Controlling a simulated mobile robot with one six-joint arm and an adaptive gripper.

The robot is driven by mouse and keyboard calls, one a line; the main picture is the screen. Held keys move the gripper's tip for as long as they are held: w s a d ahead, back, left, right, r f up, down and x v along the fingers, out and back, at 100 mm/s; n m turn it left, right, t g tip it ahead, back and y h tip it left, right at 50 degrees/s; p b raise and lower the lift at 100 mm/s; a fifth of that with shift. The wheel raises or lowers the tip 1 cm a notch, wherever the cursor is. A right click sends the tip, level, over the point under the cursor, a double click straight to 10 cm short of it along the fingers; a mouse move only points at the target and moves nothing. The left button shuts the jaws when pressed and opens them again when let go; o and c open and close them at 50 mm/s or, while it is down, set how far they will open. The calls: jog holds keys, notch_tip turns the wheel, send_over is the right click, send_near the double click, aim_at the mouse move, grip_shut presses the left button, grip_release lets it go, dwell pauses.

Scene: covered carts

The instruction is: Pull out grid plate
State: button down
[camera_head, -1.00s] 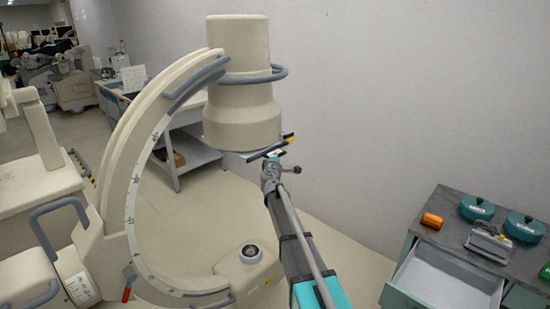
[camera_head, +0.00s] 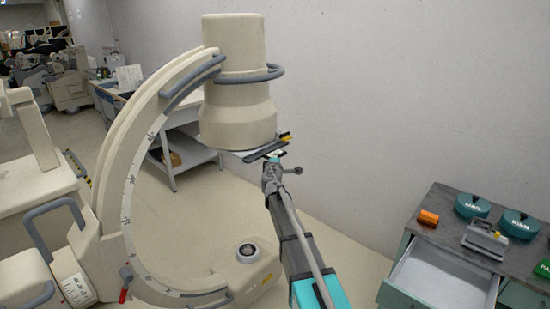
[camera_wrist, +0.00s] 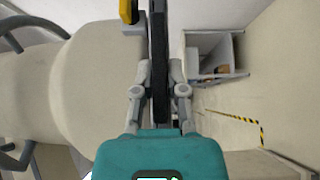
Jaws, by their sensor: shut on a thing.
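The grid plate (camera_head: 236,156) is a thin, flat, pale plate with a dark edge bar and a yellow tab. It sits under the cream cylindrical head (camera_head: 238,110) of the C-shaped machine, and part of it shows past the head's lower rim. My gripper (camera_head: 272,163) is at its near edge. In the wrist view my gripper (camera_wrist: 159,95) is shut on the plate's dark edge bar (camera_wrist: 159,50), which stands between the two fingers. The yellow tab (camera_wrist: 127,10) is left of the fingers. How far the plate sits inside the head is hidden.
The curved C-arm (camera_head: 125,190) stands left of my arm, with a round lower unit (camera_head: 248,253) beneath. A grey-topped cabinet (camera_head: 455,208) with an open drawer (camera_head: 440,275) is at right, carrying green round cases and an orange item (camera_head: 428,218). Floor between is clear.

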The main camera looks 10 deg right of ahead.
jog(key=s+d, duration=0.9)
jog(key=s, duration=0.4)
jog(key=shift+s+d, duration=0.2)
jog(key=shift+d, duration=0.2)
dwell(6.3)
